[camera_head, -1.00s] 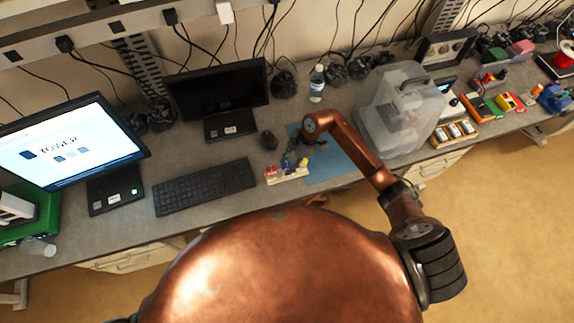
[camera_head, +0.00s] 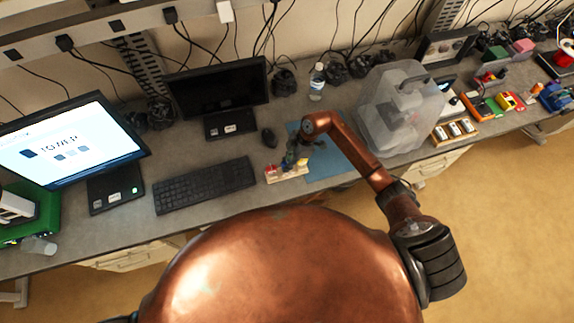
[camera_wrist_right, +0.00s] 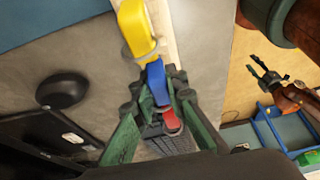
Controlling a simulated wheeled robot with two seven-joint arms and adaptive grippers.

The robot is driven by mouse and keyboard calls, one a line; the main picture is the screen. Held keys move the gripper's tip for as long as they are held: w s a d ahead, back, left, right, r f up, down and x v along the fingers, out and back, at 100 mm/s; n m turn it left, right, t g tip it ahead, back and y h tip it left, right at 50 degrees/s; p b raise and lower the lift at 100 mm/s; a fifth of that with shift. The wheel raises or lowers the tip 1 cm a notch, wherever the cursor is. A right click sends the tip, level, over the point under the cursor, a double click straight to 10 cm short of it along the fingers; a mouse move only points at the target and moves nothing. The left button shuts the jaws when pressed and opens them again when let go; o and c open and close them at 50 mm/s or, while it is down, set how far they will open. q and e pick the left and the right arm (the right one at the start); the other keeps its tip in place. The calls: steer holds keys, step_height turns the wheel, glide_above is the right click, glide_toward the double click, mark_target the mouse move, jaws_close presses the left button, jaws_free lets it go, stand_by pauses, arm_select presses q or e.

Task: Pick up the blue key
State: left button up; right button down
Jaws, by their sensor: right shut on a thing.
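The blue key (camera_wrist_right: 157,83) shows in the right wrist view between a yellow key (camera_wrist_right: 137,30) and a red key (camera_wrist_right: 170,120). My right gripper (camera_wrist_right: 158,92) has its green fingers on either side of the blue key and is shut on it. In the head view my right gripper (camera_head: 296,158) is low over a pale key holder (camera_head: 287,176); I cannot tell there whether the key is clear of the holder. A red key (camera_head: 271,170) shows at the holder's left. My left gripper (camera_wrist_right: 260,70) shows in the right wrist view, fingers apart and empty, away from the keys.
A water bottle (camera_head: 317,82) stands behind.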

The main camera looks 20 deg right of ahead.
steer(key=shift+r, duration=0.1)
steer(key=shift+r+b, duration=0.3)
steer(key=shift+r, duration=0.2)
steer(key=s+a+r+b, duration=0.3)
steer(key=s+a+r, duration=0.1)
steer(key=s+r, duration=0.8)
steer(key=shift+s+a, duration=0.4)
steer(key=shift+s, duration=0.15)
steer(key=c, duration=2.5)
jaws_free()
steer(key=shift+f, duration=0.1)
steer(key=shift+c, duration=0.2)
jaws_close()
